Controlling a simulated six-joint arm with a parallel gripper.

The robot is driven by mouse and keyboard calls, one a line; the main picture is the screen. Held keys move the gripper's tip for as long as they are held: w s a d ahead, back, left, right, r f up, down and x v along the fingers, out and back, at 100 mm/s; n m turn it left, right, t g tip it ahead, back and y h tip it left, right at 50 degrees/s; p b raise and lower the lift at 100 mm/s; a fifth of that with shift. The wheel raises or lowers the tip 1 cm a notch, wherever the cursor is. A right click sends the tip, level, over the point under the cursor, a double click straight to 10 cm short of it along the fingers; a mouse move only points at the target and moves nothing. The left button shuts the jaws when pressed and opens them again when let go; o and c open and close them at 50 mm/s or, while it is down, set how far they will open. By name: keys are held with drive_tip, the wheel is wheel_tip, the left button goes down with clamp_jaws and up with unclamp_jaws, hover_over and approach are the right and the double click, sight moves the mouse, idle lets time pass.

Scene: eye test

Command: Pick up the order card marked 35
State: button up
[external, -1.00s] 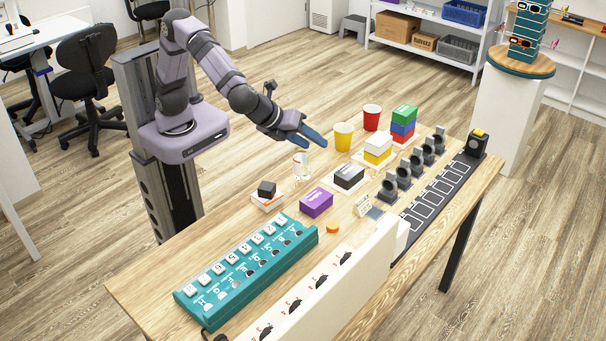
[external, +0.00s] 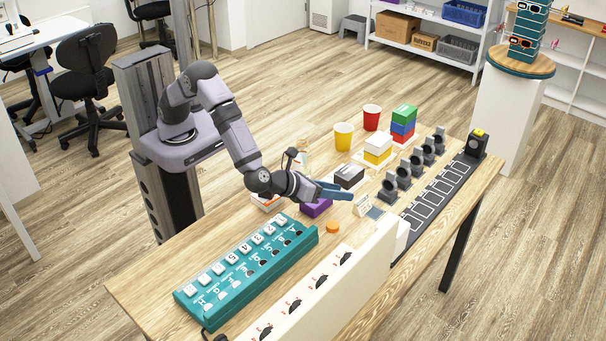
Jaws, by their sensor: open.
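A small white card (external: 361,208) with dark marks stands tilted on the wooden table, right of the purple box. Its marks are too small to read, so I cannot tell if it is the one marked 35. My gripper (external: 348,192) with blue fingers is open, just to the upper left of this card in the external view. I cannot tell whether the fingers touch the card. Nothing shows between the fingers.
The purple box (external: 312,210) is partly hidden under my gripper. An orange disc (external: 332,228) lies in front. A teal rack (external: 250,266) with number tiles is at left, a cream panel (external: 320,290) along the front. Several dark stands (external: 388,190) are at right.

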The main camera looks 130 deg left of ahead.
sight(363, 205)
drive_tip(key=shift+f, duration=0.85)
drive_tip(key=shift+p+x, duration=0.85)
drive_tip(key=shift+x, duration=2.8)
drive_tip(key=shift+r, duration=0.1)
clamp_jaws()
